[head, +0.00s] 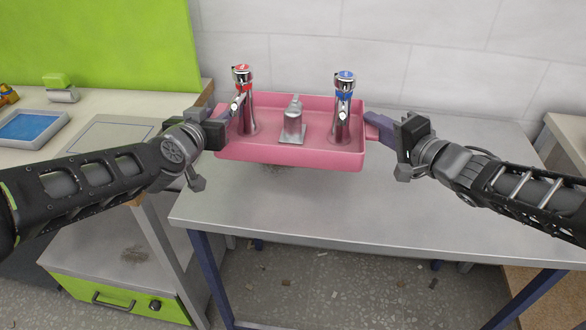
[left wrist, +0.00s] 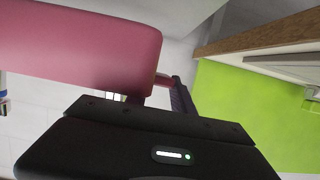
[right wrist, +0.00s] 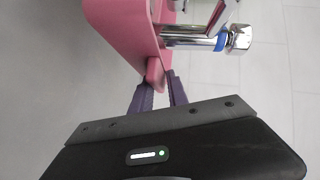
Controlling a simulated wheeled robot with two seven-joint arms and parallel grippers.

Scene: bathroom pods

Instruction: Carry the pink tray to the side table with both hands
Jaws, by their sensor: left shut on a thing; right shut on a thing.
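The pink tray (head: 290,154) is level over the back left part of a grey metal table (head: 370,205), seemingly a little above its top; the exact gap is hard to tell. On the tray stand a chrome tap with a red top (head: 243,98), a small silver dispenser-like piece (head: 293,122) and a chrome tap with a blue top (head: 344,105). My left gripper (head: 226,116) is shut on the tray's left handle. My right gripper (head: 374,126) is shut on its right handle, a pink tab (right wrist: 155,75) between the fingers in the right wrist view.
A counter (head: 85,145) stands at the left with a blue-bottomed tray (head: 28,127). A green panel (head: 95,45) and a white tiled wall (head: 440,60) are behind. The grey table's front and right are clear. Another wooden-edged surface (head: 570,130) is at the far right.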

